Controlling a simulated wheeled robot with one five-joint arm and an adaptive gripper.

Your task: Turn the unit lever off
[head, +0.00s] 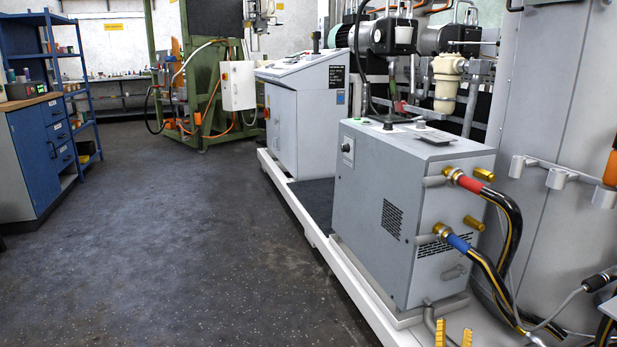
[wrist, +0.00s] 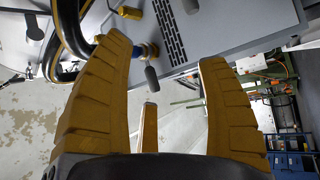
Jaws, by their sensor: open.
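The grey unit (head: 380,200) stands on the white platform at the right of the head view. Two grey levers stick out to the left of its hose valves: an upper lever (head: 433,181) beside the red-collared hose and a lower lever (head: 425,239) beside the blue-collared hose. I cannot tell which one is the unit lever. In the wrist view, a grey lever (wrist: 152,78) by the blue collar shows between the fingers. My gripper (head: 453,332) is open and empty, with its yellow fingertips below the valves. The gripper (wrist: 165,58) also shows in the wrist view, apart from the lever.
Black hoses with yellow stripes, one with a red collar (head: 469,183) and one with a blue collar (head: 459,243), curve down at the right. Brass fittings (head: 474,223) protrude from the unit. The dark floor (head: 200,240) is clear at the left.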

